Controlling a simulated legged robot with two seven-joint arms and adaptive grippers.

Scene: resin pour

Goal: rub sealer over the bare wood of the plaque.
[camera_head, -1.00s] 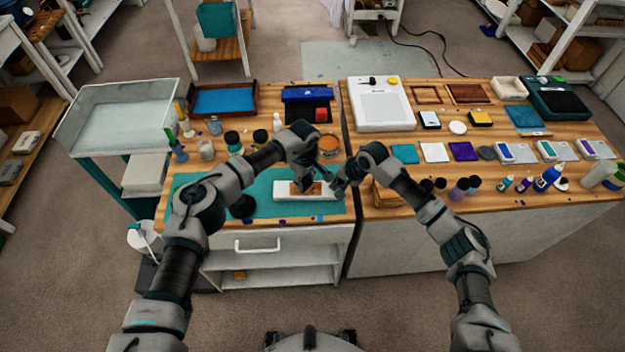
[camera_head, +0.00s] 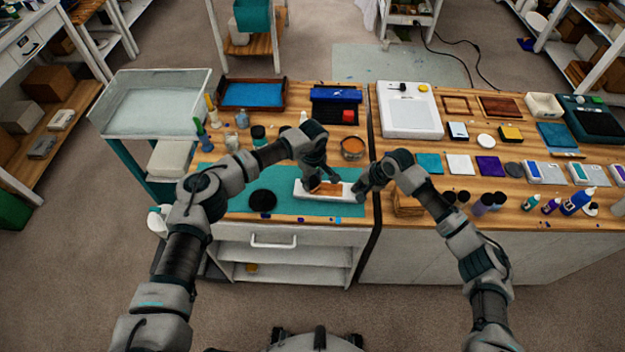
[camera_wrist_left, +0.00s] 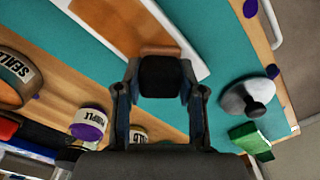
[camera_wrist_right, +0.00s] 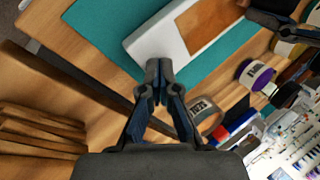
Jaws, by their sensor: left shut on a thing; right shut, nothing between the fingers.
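The plaque is a long white board (camera_head: 345,196) on a teal mat, with a brown bare-wood area (camera_head: 329,188) in its middle. The wood also shows in the left wrist view (camera_wrist_left: 115,25). My left gripper (camera_head: 314,183) is shut on a dark pad (camera_wrist_left: 162,76) with a brown edge, over the wood's left part; I cannot tell whether the pad touches the wood. My right gripper (camera_wrist_right: 157,72) is shut and empty near the plaque's right end. A tin (camera_head: 352,149) stands behind the plaque; its label, partly readable in the left wrist view (camera_wrist_left: 18,72), begins "SEALE".
A green block (camera_wrist_left: 251,140) lies near the mat's edge in the left wrist view. Jars and bottles stand behind left. Wooden pieces (camera_head: 408,203) lie right of my right gripper.

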